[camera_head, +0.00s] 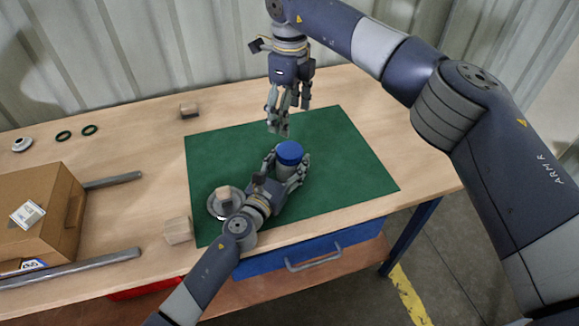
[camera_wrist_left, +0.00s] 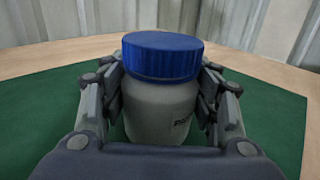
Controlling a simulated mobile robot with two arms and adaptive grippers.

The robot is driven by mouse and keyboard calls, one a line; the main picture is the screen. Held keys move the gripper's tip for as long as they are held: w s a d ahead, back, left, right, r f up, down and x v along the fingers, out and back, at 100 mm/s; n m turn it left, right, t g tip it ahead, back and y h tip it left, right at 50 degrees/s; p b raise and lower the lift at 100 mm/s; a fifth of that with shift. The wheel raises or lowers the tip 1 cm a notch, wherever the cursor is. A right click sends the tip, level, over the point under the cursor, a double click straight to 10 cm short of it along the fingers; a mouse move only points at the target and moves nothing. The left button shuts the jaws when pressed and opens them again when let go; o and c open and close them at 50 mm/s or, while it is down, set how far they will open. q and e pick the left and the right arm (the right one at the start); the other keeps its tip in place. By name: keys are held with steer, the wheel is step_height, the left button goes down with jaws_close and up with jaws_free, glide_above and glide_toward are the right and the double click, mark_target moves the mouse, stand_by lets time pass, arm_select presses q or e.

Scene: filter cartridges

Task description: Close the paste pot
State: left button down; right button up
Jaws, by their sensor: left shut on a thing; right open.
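The paste pot is a grey-white jar (camera_wrist_left: 160,112) with a blue screw lid (camera_wrist_left: 160,55). It stands upright on the green mat (camera_head: 340,160), and the blue lid (camera_head: 290,152) also shows in the head view. The lid sits on top of the jar; I cannot tell how tightly. My left gripper (camera_head: 290,172) is shut on the jar's body, one finger on each side, below the lid. My right gripper (camera_head: 279,126) is open and empty, pointing down above the mat, a little behind the pot.
A grey round part with a block (camera_head: 224,200) lies on the mat's left side. Wooden blocks (camera_head: 178,230) (camera_head: 188,111) stand beside the mat. A cardboard box (camera_head: 38,215) and grey rails (camera_head: 85,268) are at the left. The mat's right side is clear.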

steer(key=shift+r, duration=0.7)
arm_select(q)
steer(key=shift+c, duration=2.4)
jaws_free()
steer(key=v, duration=1.2)
steer(key=shift+s+d+f, duration=0.1)
arm_select(e)
steer(key=shift+s+f, duration=0.1)
